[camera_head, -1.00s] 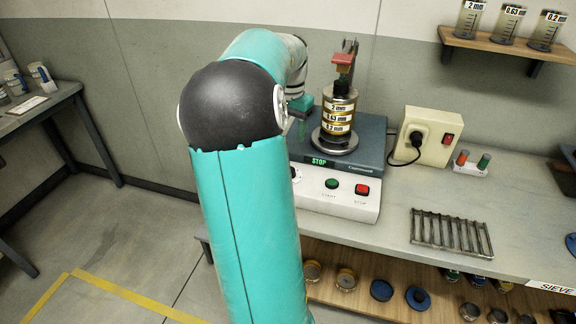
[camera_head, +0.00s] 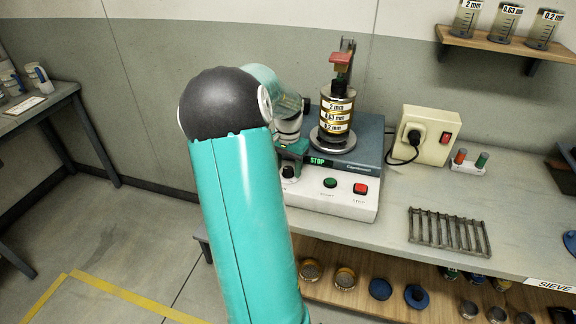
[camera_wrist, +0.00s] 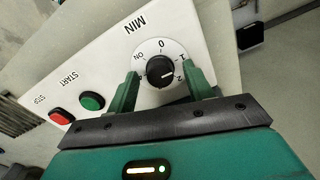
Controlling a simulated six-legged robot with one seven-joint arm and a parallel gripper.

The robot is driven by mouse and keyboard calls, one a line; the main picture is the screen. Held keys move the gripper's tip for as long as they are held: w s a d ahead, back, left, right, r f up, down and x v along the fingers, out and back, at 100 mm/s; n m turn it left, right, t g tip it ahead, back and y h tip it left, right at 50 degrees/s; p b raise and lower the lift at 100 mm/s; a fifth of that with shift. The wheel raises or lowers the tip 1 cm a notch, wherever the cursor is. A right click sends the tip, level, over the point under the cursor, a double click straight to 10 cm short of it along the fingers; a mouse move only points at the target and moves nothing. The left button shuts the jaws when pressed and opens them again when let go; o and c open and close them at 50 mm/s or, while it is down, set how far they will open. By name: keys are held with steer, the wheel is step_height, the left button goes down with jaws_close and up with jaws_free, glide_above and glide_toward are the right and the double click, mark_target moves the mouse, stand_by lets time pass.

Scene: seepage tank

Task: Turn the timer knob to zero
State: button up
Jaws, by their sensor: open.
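The timer knob (camera_wrist: 160,71) is a black round knob with a white pointer line on a white dial marked 0, 1, 2 and ON, with MIN printed beside it. The pointer is turned away from 0, toward the 2 side. In the head view the knob (camera_head: 289,171) is a small dark spot at the left of the shaker's front panel, partly hidden by my arm. My gripper (camera_wrist: 161,88) is open, its green fingers on either side of the knob. I cannot tell whether they touch it. The sieve shaker (camera_head: 348,205) shows STOP on its display.
A green START button (camera_wrist: 92,101) and a red STOP button (camera_wrist: 61,116) sit on the same panel. The stacked sieves (camera_head: 337,106) stand clamped on the shaker. A power box (camera_head: 426,135) and a metal rack (camera_head: 449,232) are to the right.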

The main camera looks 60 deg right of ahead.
steer(key=c, duration=1)
steer(key=shift+n, duration=0.3)
steer(key=n, duration=0.6)
steer(key=shift+s, duration=0.1)
steer(key=n, duration=0.5)
steer(key=shift+n, duration=0.3)
steer(key=o, duration=1)
